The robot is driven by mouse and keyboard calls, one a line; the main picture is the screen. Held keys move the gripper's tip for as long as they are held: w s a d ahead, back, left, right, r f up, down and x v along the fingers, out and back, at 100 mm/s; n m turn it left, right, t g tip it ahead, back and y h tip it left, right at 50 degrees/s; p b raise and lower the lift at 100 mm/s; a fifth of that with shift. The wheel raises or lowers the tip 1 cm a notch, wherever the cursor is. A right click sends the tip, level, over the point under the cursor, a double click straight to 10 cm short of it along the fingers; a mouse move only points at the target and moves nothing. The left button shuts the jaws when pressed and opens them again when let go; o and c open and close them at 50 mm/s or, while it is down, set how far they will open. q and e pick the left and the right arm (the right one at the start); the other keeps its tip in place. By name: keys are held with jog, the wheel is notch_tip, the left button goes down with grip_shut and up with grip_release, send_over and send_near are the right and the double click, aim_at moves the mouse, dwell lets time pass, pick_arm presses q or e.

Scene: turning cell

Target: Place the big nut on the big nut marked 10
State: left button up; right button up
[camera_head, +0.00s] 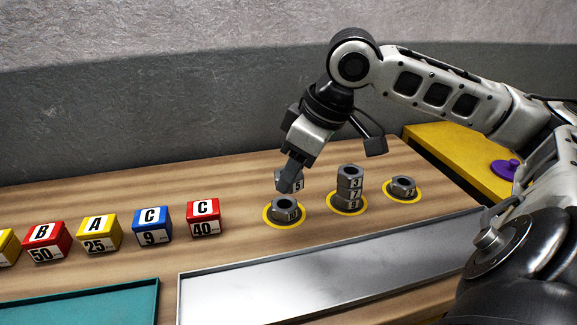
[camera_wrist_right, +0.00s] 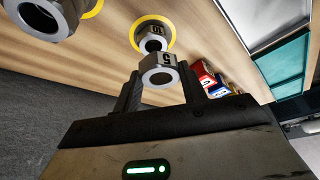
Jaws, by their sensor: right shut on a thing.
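My right gripper (camera_head: 292,180) is shut on a big grey nut marked 5 (camera_head: 298,184). In the wrist view, this held nut (camera_wrist_right: 158,74) sits between the two fingertips (camera_wrist_right: 160,88). The big nut marked 10 (camera_head: 284,212) lies flat on a yellow ring on the wooden table. It also shows in the wrist view (camera_wrist_right: 152,32), beyond the held nut. In the head view the held nut is just above the 10 nut; whether they touch is hard to tell. My left gripper is not in view.
A stack of nuts marked 3, 7 and 9 (camera_head: 349,189) stands right of the 10 nut. A single nut (camera_head: 403,187) lies further right. Coloured lettered blocks (camera_head: 203,218) line the left. A metal tray (camera_head: 300,279) and a teal tray (camera_head: 90,304) lie in front.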

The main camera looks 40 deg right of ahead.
aim_at(289, 204)
jog(key=shift+w+f, duration=0.7)
jog(key=shift+f, duration=0.05)
notch_tip(289, 204, down, 3)
jog(key=shift+d+r+b, duration=0.1)
jog(key=shift+b, duration=0.5)
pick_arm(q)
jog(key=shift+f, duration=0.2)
pick_arm(e)
jog(key=shift+f, duration=0.2)
